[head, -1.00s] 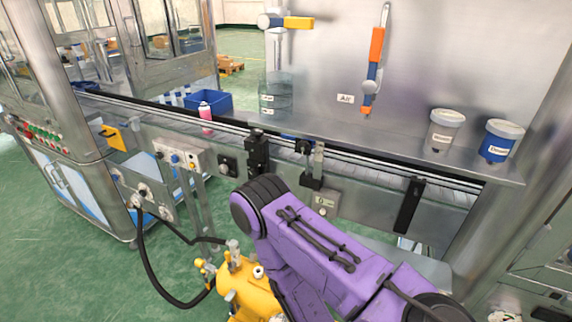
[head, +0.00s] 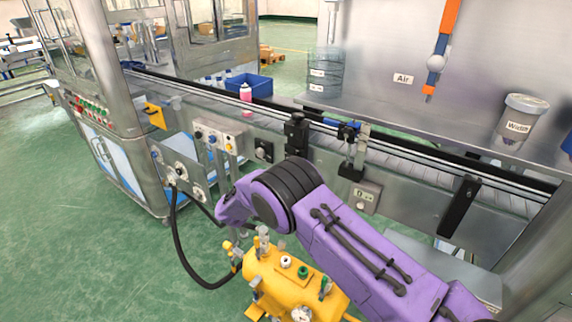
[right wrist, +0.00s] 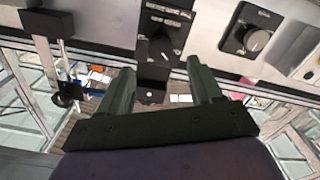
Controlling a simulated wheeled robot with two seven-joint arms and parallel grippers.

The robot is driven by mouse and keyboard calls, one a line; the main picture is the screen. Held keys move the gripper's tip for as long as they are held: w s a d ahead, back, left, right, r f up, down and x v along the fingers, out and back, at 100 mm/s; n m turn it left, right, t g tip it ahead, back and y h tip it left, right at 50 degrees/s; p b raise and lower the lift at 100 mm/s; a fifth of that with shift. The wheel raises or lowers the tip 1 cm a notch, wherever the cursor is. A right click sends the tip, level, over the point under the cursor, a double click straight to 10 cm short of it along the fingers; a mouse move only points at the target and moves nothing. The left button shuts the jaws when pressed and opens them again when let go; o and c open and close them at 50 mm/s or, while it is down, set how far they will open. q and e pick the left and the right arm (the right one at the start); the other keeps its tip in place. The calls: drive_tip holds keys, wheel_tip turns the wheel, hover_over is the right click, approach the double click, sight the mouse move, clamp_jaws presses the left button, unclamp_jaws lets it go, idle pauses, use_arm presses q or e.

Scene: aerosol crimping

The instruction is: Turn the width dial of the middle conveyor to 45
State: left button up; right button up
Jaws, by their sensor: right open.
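A black block (head: 296,135) and a small black dial plate (head: 263,151) are on the front of the conveyor. In the right wrist view, the block's round dial (right wrist: 160,46) lies beyond the fingertips, between their lines. The plate's grey dial (right wrist: 256,39) is to the right of the fingers. Its labels are too blurred to read, so I cannot tell which is the width dial or its value. My right gripper (right wrist: 155,75) is open and empty, apart from both dials. In the head view it is hidden behind my purple arm. My left gripper is not in view.
A button panel (head: 220,134) stands left of the dial plate, and a sensor post (head: 350,155) right of the block. A yellow machine (head: 285,280) with a black hose (head: 177,235) stands below. A pink can (head: 246,92) is on the conveyor.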

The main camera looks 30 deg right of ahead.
drive_tip(key=x, duration=0.6)
drive_tip(key=shift+p, duration=0.4)
drive_tip(key=c, duration=1.1)
drive_tip(key=shift+o, duration=0.2)
drive_tip(key=shift+f, duration=0.1)
drive_tip(key=shift+a+m+b, duration=0.1)
drive_tip(key=shift+m+b, duration=4.75)
drive_tip(key=shift+m, duration=1.85)
